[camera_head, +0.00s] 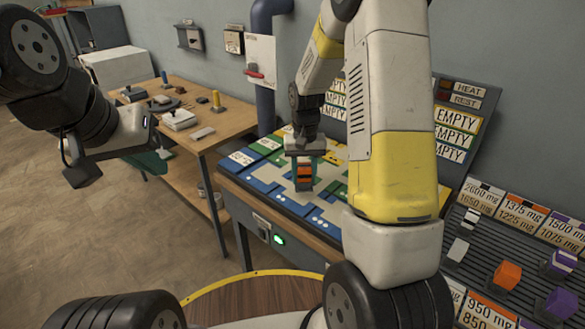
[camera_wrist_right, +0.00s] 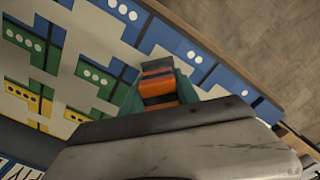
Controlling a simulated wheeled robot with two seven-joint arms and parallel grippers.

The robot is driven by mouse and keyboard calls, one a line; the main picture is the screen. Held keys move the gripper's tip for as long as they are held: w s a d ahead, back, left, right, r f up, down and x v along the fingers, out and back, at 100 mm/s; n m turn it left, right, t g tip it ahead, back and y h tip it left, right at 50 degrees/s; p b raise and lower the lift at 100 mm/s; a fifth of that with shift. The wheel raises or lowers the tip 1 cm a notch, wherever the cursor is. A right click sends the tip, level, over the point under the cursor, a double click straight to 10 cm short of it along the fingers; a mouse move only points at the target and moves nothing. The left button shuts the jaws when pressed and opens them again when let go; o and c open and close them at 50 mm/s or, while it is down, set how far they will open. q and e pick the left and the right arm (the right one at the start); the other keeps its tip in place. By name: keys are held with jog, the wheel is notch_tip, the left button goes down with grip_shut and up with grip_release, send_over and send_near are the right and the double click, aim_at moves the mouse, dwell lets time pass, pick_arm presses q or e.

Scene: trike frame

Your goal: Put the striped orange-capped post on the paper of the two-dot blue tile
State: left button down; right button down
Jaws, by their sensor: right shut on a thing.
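My right gripper (camera_head: 304,158) points down over the board of tiles and is shut on the striped post (camera_head: 304,174), which is orange with dark bands. In the right wrist view the post (camera_wrist_right: 157,88) sits between the teal fingers, above the pale board surface. Blue tiles with white dots lie along the board's near side; one (camera_wrist_right: 195,57) shows beside the post and another (camera_wrist_right: 248,94) lies farther right.
A wooden workbench (camera_head: 185,90) with small parts stands at the back left. A sloped panel with EMPTY labels (camera_head: 456,121) rises behind the board. A rack with priced-looking mg labels and coloured cubes, one orange (camera_head: 507,274), is at the right. Green and yellow tiles (camera_wrist_right: 92,73) cover other board areas.

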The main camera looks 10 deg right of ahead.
aim_at(302, 181)
jog(key=shift+w+f, duration=0.1)
jog(key=shift+w, duration=1)
jog(key=shift+f, duration=1.75)
jog(key=shift+f, duration=0.15)
jog(key=c, duration=0.9)
grip_release()
